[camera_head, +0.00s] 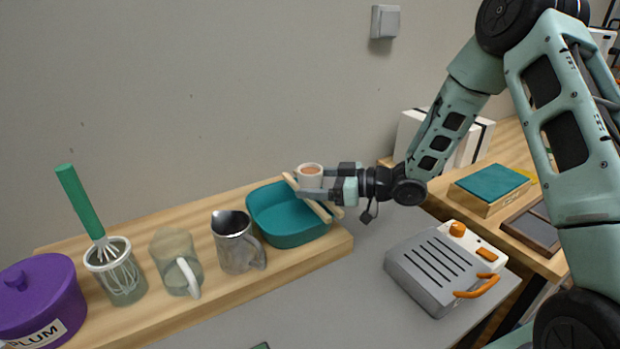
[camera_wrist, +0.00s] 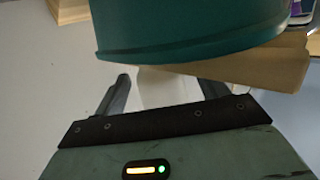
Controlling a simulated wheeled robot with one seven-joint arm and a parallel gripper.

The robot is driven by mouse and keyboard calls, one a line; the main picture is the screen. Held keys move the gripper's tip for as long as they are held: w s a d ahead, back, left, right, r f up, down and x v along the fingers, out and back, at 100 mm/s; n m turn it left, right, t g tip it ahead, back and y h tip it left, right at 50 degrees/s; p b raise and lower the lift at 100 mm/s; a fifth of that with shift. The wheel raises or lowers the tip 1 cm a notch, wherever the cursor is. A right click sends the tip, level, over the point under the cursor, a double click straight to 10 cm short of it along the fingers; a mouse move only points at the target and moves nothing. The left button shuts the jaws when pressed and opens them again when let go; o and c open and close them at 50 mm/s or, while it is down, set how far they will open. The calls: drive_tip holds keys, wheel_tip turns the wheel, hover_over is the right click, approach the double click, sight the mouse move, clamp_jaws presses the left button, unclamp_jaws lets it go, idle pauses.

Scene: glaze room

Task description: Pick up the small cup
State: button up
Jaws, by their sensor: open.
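The small cup (camera_head: 310,171) is pale, with brown showing inside its rim. It stands upright at the right end of the teal basin (camera_head: 272,222), by a pale wooden strip (camera_head: 322,212) lying across that end. My gripper (camera_head: 325,182) reaches in from the right, its fingers open on either side of the cup, and the near finger hides part of its lower body. In the wrist view, a whitish shape, likely the cup (camera_wrist: 158,88), shows between the open fingers (camera_wrist: 165,86). I cannot tell whether either finger touches it.
The basin stands on a wooden shelf (camera_head: 205,293). Left of it are a metal pitcher (camera_head: 233,246), a glass jug (camera_head: 172,258), a whisk in a container (camera_head: 117,277) and a purple pot (camera_head: 40,300). A grey appliance (camera_head: 432,270) sits at right, below my arm.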

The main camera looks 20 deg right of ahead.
drive_tip(key=shift+w+a, duration=0.3)
drive_tip(key=shift+a, duration=0.15)
drive_tip(key=shift+f, duration=0.1)
drive_tip(key=c, duration=1.2)
drive_tip(key=shift+o, duration=0.2)
drive_tip(key=shift+r, duration=0.2)
wheel_tip(320, 180, up, 10)
drive_tip(key=shift+f, duration=0.25)
drive_tip(key=shift+r, duration=0.1)
